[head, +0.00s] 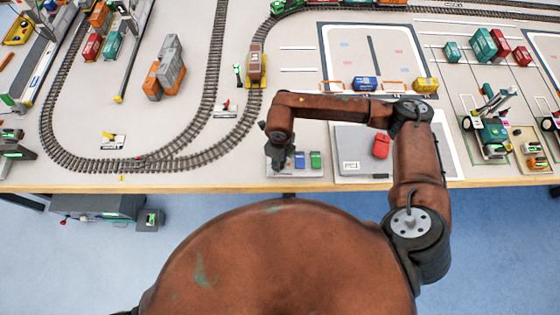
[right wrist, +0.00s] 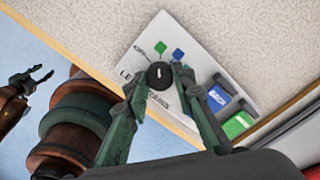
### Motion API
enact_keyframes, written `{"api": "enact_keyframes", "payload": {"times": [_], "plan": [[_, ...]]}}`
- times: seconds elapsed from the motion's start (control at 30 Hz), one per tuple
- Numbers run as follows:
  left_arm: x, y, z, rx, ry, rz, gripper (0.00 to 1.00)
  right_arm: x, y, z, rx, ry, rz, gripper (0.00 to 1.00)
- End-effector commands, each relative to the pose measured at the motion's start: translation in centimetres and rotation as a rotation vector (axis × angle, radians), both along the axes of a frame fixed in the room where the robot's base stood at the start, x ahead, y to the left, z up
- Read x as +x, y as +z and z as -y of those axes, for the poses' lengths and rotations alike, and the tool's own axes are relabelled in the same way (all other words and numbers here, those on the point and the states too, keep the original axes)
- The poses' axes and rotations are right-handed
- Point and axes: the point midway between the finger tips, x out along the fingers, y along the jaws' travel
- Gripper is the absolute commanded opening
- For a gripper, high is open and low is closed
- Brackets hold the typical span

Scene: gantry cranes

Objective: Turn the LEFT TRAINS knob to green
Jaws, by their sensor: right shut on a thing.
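The LEFT TRAINS knob (right wrist: 160,76) is a round black knob with a short white pointer line, on a pale panel (right wrist: 140,38). A green mark (right wrist: 160,47) and a blue mark (right wrist: 178,54) sit above it in the right wrist view. The pointer looks roughly upright there, on the green mark's side; its exact aim is hard to tell. My right gripper (right wrist: 161,80) is shut on the knob, one finger on each side. In the head view my right gripper (head: 279,160) hides the knob. My left gripper (right wrist: 37,80) shows at the wrist view's left edge, fingers apart and empty.
A blue switch (right wrist: 219,97) and a green switch (right wrist: 238,124) sit just right of the knob. A grey pad with a red object (head: 380,146) lies to the right. Train track (head: 190,158) curves at left. The table's front edge (head: 210,188) runs close by.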

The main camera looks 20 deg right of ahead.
Motion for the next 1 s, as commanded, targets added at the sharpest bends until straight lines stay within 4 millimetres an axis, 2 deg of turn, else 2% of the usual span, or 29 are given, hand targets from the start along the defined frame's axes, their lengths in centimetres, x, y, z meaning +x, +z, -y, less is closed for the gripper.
{"api": "enact_keyframes", "payload": {"times": [0.3, 0.77, 0.8, 1.0], "plan": [[0.03, 0.43, -0.02, 0.000, 0.000, 0.001, 0.40, 0.10, 0.12, 0.04, -0.001, -0.103, 0.002, 0.00], [-0.04, 0.45, -0.02, 0.000, 0.000, 0.000, 0.40, 0.12, 0.09, 0.04, 0.000, -0.115, 0.003, 0.00], [-0.05, 0.45, -0.03, 0.000, 0.000, 0.000, 0.40, 0.12, 0.09, 0.04, 0.000, -0.115, 0.003, 0.25], [-0.06, 0.45, -0.02, 0.000, 0.000, -0.001, 0.40, 0.08, 0.05, 0.03, 0.000, -0.115, 0.001, 0.39]]}}
